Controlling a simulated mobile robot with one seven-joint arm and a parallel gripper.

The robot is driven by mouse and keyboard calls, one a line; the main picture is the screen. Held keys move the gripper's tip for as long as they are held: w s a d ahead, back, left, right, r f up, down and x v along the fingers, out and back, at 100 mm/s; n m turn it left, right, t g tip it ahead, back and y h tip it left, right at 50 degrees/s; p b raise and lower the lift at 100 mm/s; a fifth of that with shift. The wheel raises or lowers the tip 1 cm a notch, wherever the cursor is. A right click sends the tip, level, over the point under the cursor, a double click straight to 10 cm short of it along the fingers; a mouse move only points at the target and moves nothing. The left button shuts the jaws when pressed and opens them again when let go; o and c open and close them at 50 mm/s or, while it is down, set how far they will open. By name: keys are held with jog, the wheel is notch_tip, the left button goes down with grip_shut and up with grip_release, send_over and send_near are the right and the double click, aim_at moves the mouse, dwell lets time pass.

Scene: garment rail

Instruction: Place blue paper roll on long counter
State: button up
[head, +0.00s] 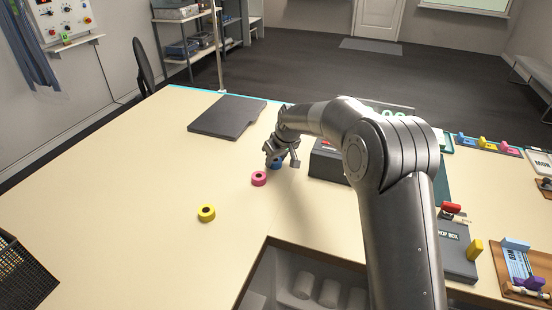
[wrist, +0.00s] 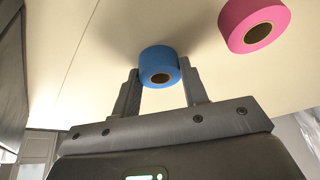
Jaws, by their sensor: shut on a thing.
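The blue paper roll (wrist: 158,64) is between the two fingers of my gripper (wrist: 160,80) in the wrist view, and the fingers are shut on it. In the head view, my gripper (head: 281,160) is over the long counter (head: 150,170), and the blue roll (head: 277,165) shows only in part behind the fingers. The roll is at or just above the counter top; I cannot tell whether it touches. A pink roll (head: 259,178) sits just left of my gripper, and it also shows in the wrist view (wrist: 254,24).
A yellow roll (head: 206,213) sits on the counter nearer me. A dark grey slab (head: 227,117) lies behind, and a dark box (head: 326,160) stands right of my gripper. A black wire basket (head: 24,275) is at the left edge. The counter's left part is mostly clear.

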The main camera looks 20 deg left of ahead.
jog(key=o, duration=1)
jog(key=shift+c, duration=0.2)
jog(key=v, duration=1.2)
jog(key=shift+r, duration=0.2)
